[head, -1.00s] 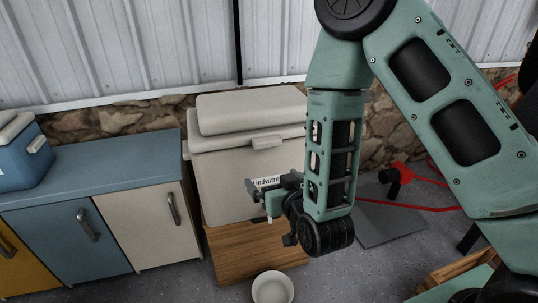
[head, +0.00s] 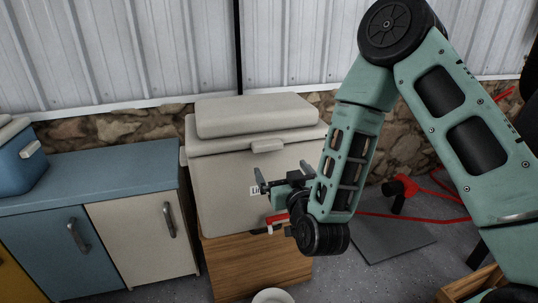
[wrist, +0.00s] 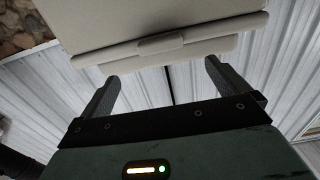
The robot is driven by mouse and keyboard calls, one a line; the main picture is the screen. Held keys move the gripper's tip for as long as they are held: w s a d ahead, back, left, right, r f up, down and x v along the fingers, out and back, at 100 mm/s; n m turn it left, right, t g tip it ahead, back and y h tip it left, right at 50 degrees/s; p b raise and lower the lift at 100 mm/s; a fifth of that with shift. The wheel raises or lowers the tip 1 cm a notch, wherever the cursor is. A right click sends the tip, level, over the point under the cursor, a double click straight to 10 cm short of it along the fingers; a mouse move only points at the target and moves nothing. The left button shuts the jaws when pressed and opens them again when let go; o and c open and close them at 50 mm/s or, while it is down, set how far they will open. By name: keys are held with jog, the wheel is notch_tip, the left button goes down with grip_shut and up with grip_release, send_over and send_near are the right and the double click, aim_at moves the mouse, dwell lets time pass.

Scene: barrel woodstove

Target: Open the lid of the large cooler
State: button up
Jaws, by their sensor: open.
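The large cooler (head: 224,185) is a beige box standing on a wooden stand. Its lid (head: 255,118) lies flat and closed on top, with a small latch tab (head: 267,146) at the middle of the front edge. My gripper (head: 282,177) is open and empty, in front of the cooler and below the latch tab, apart from it in the picture. In the wrist view my two fingers (wrist: 160,85) are spread, with the latch tab (wrist: 160,44) and lid edge beyond them. My gripper hides part of the cooler's front label.
A blue-topped cabinet (head: 95,172) stands left of the cooler, with a smaller blue cooler (head: 20,165) on it. The wooden stand (head: 250,265) is under the large cooler. A white bowl (head: 272,296) is on the floor. A red tool (head: 405,187) lies at right.

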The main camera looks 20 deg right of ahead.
aim_at(269, 149)
jog(key=w, duration=1.2)
